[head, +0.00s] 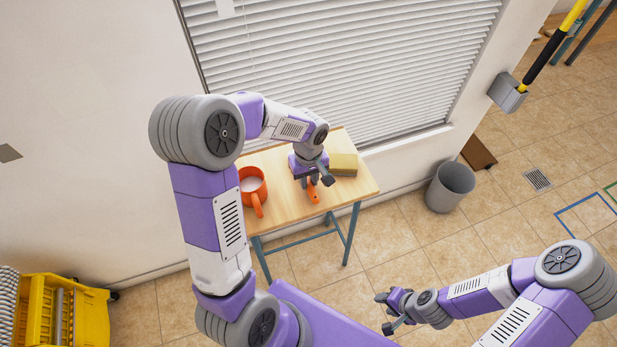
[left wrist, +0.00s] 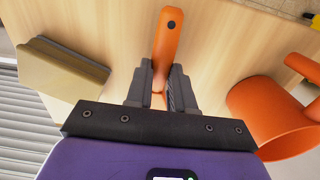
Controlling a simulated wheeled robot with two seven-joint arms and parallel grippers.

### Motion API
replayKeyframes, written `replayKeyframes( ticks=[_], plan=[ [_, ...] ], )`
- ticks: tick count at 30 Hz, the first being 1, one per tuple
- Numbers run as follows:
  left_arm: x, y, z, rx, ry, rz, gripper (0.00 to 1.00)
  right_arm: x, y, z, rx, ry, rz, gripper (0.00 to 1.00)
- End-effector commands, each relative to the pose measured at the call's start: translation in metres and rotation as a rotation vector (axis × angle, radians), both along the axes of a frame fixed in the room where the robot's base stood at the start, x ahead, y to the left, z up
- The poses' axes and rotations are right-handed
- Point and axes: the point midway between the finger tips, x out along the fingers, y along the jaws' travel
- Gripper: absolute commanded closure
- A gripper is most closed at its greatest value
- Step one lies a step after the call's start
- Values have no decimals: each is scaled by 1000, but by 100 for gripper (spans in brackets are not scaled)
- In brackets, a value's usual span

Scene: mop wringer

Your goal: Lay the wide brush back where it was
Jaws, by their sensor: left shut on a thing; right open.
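The wide brush (head: 313,193) shows only as an orange handle with a hole at its end, over the wooden table; the rest of it is hidden by my gripper. In the left wrist view the orange handle (left wrist: 168,42) runs between the fingers. My left gripper (head: 314,180) is shut on it, pointing down at the tabletop. I cannot tell whether the brush touches the table. It also shows in the left wrist view as two dark fingers around the handle (left wrist: 160,72). My right gripper (head: 386,311) is open and empty, over the tiled floor away from the table.
On the table (head: 366,186) an orange mug (head: 252,185) stands left of the gripper and a yellow-brown sponge-like block (head: 343,164) lies right of it. A grey bin (head: 450,187) stands right of the table. A yellow mop bucket (head: 92,318) is at the lower left.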

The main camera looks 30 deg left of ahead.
Motion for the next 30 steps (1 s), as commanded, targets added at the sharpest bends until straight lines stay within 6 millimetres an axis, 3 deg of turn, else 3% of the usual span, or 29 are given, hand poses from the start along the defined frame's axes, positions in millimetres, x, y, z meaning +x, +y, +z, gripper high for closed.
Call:
replayKeyframes(
  ticks=[24,25,30],
  plan=[
    [0,0,-11,-1,-1,-2,100,0,0,-10,0,0,0,57],
    [0,0,-10,-1,-1,-2,73,0,0,-9,0,0,0,57],
    [0,0,-10,-1,-1,-1,48,0,0,-8,0,0,0,57]
  ],
)
